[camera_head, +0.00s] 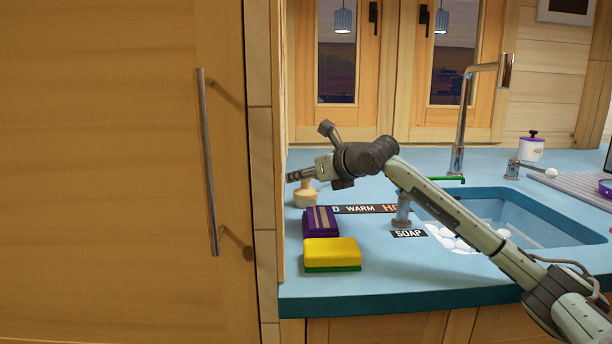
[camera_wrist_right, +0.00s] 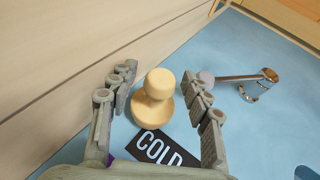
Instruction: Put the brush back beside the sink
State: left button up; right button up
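A cream, round-knobbed piece with a wider base, which looks like the brush (camera_head: 306,195), stands upright at the counter's left end. In the right wrist view the brush (camera_wrist_right: 155,98) lies between the two fingers. My right gripper (camera_head: 297,174) is at the brush in the head view, and its fingers (camera_wrist_right: 160,84) are spread with a gap on each side of the knob. The sink (camera_head: 500,216) is a blue basin in the counter on the right, partly behind my right arm. My left gripper is not in view.
A purple block (camera_head: 320,222) and a yellow-green sponge (camera_head: 332,253) lie near the counter's left edge. A wooden wall panel (camera_wrist_right: 60,60) is close beside the brush. A metal lever (camera_wrist_right: 245,80) and a black COLD label (camera_wrist_right: 160,148) are near it. A tall faucet (camera_head: 463,120) stands behind the sink.

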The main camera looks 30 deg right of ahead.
jog(key=shift+r, duration=0.15)
jog(key=shift+s+d, duration=0.1)
jog(key=shift+s, duration=0.25)
jog(key=b+v, duration=0.2)
jog(key=v, duration=0.3)
jog(key=shift+s, duration=0.35)
pick_arm(q)
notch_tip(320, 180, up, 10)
jog(key=b, duration=0.2)
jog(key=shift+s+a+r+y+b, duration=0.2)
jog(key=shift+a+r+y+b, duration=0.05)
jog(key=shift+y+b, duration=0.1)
pick_arm(e)
jog(key=v, duration=0.5)
jog(key=shift+s+r, duration=0.2)
jog(key=shift+r, duration=0.2)
